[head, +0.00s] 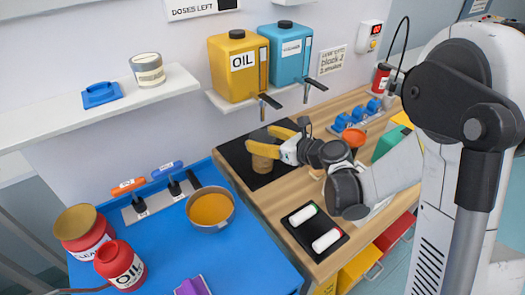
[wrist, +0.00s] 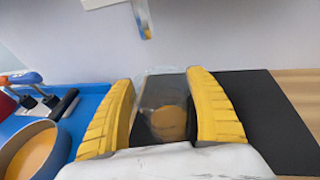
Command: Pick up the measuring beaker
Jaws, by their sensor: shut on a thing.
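The measuring beaker is a clear vessel with brown contents. In the head view it shows (head: 263,163) at the black mat (head: 236,152), below the oil containers. In the wrist view the beaker (wrist: 166,108) stands between the two yellow fingers, its see-through wall hard to make out against the mat. My gripper (head: 264,142) is shut on the beaker, one finger on each side; it fills the lower part of the wrist view (wrist: 163,110). The beaker looks upright. I cannot tell whether its base touches the mat.
A yellow oil container (head: 238,66) and a blue container (head: 288,55) with taps stand on a shelf above. An orange-filled pan (head: 211,209) is on the blue surface at left. A black tray (head: 314,233) holds two white rolls at right.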

